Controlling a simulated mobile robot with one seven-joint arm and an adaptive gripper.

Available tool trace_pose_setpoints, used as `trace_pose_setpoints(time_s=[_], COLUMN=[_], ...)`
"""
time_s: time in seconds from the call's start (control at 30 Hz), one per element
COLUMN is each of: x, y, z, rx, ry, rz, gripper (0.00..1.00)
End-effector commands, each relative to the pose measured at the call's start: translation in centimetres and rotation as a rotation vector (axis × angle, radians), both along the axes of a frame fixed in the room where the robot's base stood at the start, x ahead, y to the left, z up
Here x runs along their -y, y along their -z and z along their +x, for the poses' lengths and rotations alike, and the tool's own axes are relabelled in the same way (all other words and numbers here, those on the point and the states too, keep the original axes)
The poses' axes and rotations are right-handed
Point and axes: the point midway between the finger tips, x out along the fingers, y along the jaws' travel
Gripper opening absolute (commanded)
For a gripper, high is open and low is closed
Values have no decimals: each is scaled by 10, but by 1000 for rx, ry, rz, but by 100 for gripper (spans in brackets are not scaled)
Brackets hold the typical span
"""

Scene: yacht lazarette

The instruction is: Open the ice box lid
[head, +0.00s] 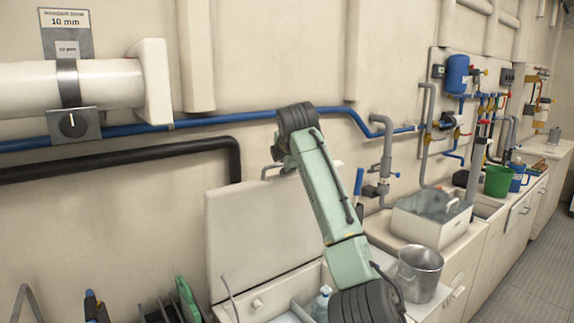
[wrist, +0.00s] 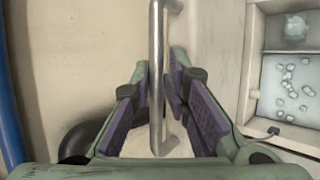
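The ice box lid (head: 260,235) is a flat cream panel. In the head view it stands raised, nearly upright, near the wall behind the box. In the wrist view, part of the box's inside (wrist: 283,95) shows at right, with ice pieces. The lid's metal bar handle (wrist: 157,75) runs up the middle of the wrist view. My gripper (wrist: 160,90) has one finger on each side of the bar, with gaps visible beside it. Its fingers are hidden behind my arm in the head view.
A blue pipe (head: 230,117) and a black pipe (head: 120,158) run along the wall behind the lid. A metal bucket (head: 418,273) stands on the counter right of the box. The floor at right is clear.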

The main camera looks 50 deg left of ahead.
Motion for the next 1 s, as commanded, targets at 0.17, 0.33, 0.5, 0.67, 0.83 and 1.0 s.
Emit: trace_pose_setpoints(time_s=[0.17, 0.33, 0.5, 0.67, 0.83, 1.0], x=[0, 0, 11, 32, 55, 71], y=[2, 0, -11, -32, -54, -69], z=[0, 0, -7, -21, -37, -48], rx=[-2, -1, 1, 2, 1, 0], ry=[-1, 0, -1, -1, 0, -1], rz=[-3, -1, 2, 4, 2, 1], gripper=[18, 18, 18, 18, 18, 18])
